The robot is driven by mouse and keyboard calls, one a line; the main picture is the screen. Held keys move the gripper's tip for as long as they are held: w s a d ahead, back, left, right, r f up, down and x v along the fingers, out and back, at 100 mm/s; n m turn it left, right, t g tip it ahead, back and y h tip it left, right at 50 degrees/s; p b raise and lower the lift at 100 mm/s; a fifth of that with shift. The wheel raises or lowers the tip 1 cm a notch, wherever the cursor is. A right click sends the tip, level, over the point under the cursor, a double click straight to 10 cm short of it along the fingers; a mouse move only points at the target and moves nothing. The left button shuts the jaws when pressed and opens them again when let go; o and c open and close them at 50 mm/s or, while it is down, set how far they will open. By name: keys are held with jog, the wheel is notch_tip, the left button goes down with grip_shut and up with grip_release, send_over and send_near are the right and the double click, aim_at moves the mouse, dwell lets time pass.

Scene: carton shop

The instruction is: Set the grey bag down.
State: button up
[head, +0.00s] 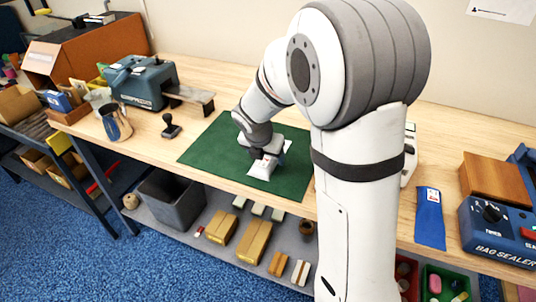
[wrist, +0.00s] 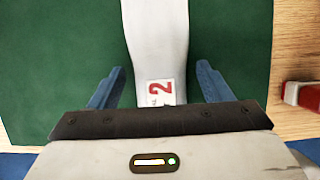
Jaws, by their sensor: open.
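The grey bag (head: 263,169) lies on the green mat (head: 212,148) on the workbench, under my gripper (head: 268,156). My gripper (wrist: 158,88) is open, with one blue finger on each side of the bag and a gap between each finger and the bag. The bag's near end is hidden behind the gripper body.
A blue-grey machine (head: 140,82), a metal jug (head: 115,122) and a black stamp (head: 171,126) stand left of the mat. A blue packet (head: 430,217) and a bag sealer (head: 497,232) are at the right. The mat's left part is clear.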

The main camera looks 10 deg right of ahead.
jog(key=p+v, duration=0.1)
jog(key=v, duration=1)
jog(key=s+d+m+y, duration=0.1)
jog(key=s+d+m, duration=0.1)
jog(key=s+m, duration=0.8)
jog(key=s+d+m+g+y, duration=0.1)
jog(key=s+d+m, duration=0.2)
jog(key=s+m, duration=0.8)
jog(key=m, duration=0.8)
jog(key=shift+d+r, duration=0.2)
jog(key=shift+d, duration=0.1)
jog(key=shift+c, duration=0.3)
